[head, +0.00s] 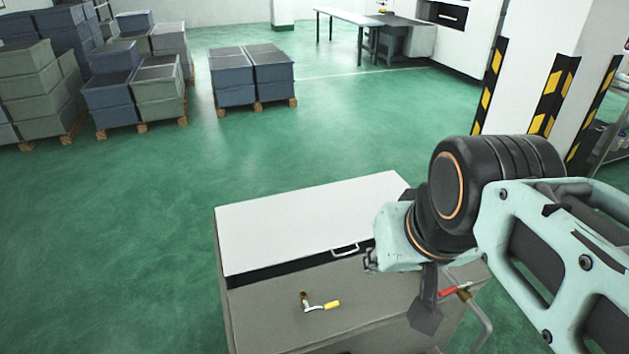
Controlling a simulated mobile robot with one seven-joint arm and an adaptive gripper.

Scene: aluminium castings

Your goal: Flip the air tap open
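A small brass fitting with a red lever (450,291) sits on a grey pipe at the right end of the grey bench, and it looks like the air tap. My gripper (425,314) hangs just left of this lever, dark and pointing down. It overlaps the lever's left end in the picture; I cannot tell whether they touch. Most of the gripper is hidden behind my wrist, so its opening does not show.
The grey bench (270,325) has a white panel (290,225) with a handle (345,249) behind it. A bent grey pipe (484,318) rises at the bench's right. Stacked blue and green crates stand far left. A striped pillar (540,70) stands right. Green floor is clear left.

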